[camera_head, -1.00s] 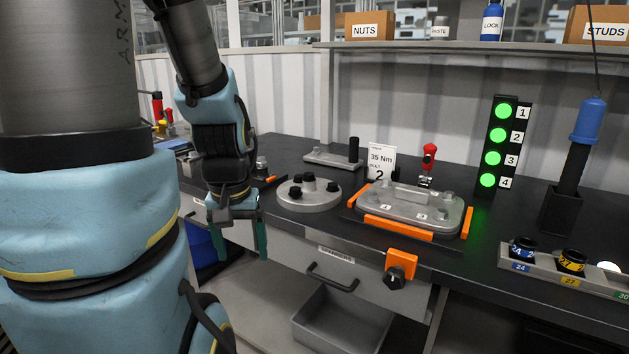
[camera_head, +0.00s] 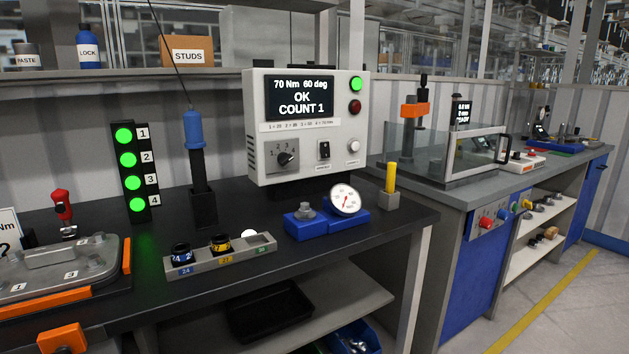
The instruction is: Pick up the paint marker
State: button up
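A yellow upright stick that looks like the paint marker (camera_head: 391,177) stands in a small dark holder (camera_head: 389,199). The holder is near the right end of the black workbench, right of the dial gauge. The marker's lower end is hidden inside the holder. My gripper and arm are outside the current view, so whether it is open or shut does not show.
A controller box (camera_head: 305,126) stands behind and left of the marker. A blue fixture with a dial gauge (camera_head: 344,199) sits close to its left. A socket tray (camera_head: 220,254) and a hanging blue-topped tool (camera_head: 195,130) are farther left. A glass-guarded bench (camera_head: 440,180) adjoins at right.

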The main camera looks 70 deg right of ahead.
aim_at(391, 166)
jog(key=k+l+u, duration=0.2)
jog(key=k+l, duration=0.6)
jog(key=l, duration=0.2)
jog(key=k+l+u, duration=0.2)
jog(key=k+l, duration=0.65)
jog(key=k+l+u, duration=0.2)
jog(key=k+l, duration=0.55)
jog(key=k, duration=0.25)
